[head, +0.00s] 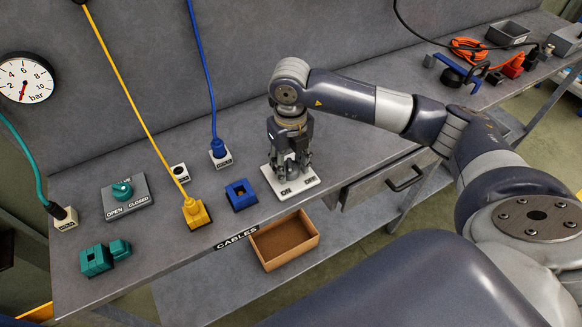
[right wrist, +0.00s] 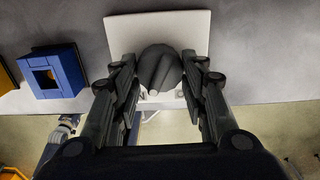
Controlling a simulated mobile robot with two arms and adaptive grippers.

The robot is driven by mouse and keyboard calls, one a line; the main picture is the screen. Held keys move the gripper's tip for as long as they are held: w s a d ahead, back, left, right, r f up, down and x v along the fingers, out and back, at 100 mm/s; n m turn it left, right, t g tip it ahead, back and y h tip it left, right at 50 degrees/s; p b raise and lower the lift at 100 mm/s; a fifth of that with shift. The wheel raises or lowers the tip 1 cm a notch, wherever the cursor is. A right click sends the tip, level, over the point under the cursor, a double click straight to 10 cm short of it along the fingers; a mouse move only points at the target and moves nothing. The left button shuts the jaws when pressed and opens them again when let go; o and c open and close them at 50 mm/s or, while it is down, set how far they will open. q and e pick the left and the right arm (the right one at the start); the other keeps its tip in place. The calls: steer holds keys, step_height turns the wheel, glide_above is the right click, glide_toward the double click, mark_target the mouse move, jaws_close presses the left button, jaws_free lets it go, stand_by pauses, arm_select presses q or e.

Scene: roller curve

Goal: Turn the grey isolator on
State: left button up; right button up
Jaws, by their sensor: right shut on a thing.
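The isolator is a dark grey round knob (right wrist: 159,70) on a pale plate (head: 297,187), near the front edge of the bench. My right gripper (head: 290,160) points straight down over it and is shut on the knob, with one finger on each side in the right wrist view. A small white mark on the knob faces the bottom of that view. Small dark labels show on the plate's front part in the head view, but I cannot read them for sure. The gripper hides most of the knob in the head view. My left gripper is not in view.
A blue square socket block (head: 240,194) stands just left of the plate. Further left are a yellow plug (head: 195,212) with its cable, a teal valve knob (head: 122,190) and teal connectors (head: 105,257). An open cardboard box (head: 284,240) is below the front edge.

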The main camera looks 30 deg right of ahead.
mark_target(290, 166)
steer(key=shift+w+m+b, duration=0.1)
steer(key=shift+m+b, duration=0.55)
steer(key=shift+m, duration=1.25)
steer(key=shift+r, duration=0.1)
steer(key=o, duration=1.1)
step_height(290, 166, up, 12)
steer(key=shift+f, duration=0.1)
